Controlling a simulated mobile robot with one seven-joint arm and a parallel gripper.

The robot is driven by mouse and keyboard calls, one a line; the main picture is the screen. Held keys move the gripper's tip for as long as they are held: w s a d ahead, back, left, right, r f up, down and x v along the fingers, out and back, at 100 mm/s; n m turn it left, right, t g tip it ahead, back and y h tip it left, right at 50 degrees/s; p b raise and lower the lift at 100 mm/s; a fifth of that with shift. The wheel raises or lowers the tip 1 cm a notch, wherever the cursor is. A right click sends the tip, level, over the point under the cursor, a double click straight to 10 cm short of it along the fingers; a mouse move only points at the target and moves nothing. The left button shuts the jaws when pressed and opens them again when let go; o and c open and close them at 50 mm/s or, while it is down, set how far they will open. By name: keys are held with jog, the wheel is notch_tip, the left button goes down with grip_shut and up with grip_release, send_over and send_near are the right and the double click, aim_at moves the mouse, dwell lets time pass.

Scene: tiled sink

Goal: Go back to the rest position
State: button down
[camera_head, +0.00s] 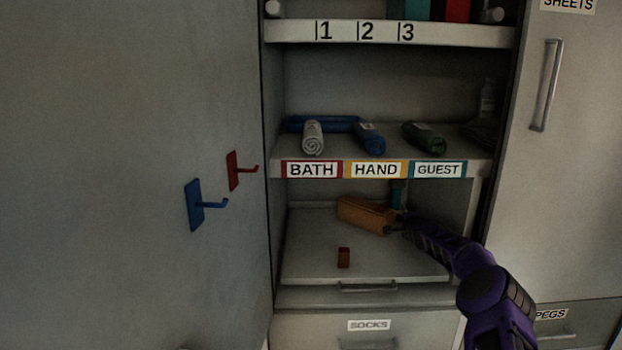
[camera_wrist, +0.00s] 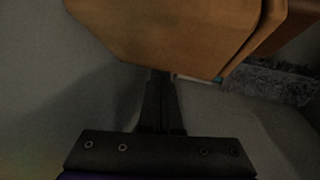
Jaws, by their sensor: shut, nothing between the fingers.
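My purple and black arm reaches from the lower right into the lower compartment of the open cupboard. My gripper (camera_head: 398,230) is at the right end of an orange-brown box (camera_head: 365,214) lying on the pull-out board (camera_head: 310,240). In the wrist view, my gripper (camera_wrist: 160,78) has its fingers together and nothing between them. The orange-brown box (camera_wrist: 165,32) fills the top of that view, just past the fingertips. I cannot tell whether the fingertips touch it.
A labelled shelf (camera_head: 470,155) with rolled towels hangs above my gripper. A blue hook (camera_head: 195,205) and a red hook (camera_head: 235,170) stick out at left. A teal item (camera_head: 397,194) stands behind the box.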

jog(key=shift+s+r, duration=0.1)
jog(key=shift+s+a+r, duration=0.2)
jog(key=shift+s, duration=0.1)
jog(key=shift+s+d+r, duration=0.1)
jog(key=shift+s, duration=0.6)
notch_tip(320, 180, up, 4)
send_over(412, 250)
jog(key=shift+r+b, duration=0.15)
jog(key=shift+b, duration=0.2)
jog(key=x, duration=1.3)
jog(key=shift+w+p, duration=0.35)
jog(key=shift+w, duration=0.6)
jog(key=shift+w+d+f, duration=0.2)
jog(key=shift+w+f, duration=0.25)
jog(key=shift+f, duration=0.3)
jog(key=shift+w+d+f, duration=0.15)
jog(key=shift+w, duration=0.35)
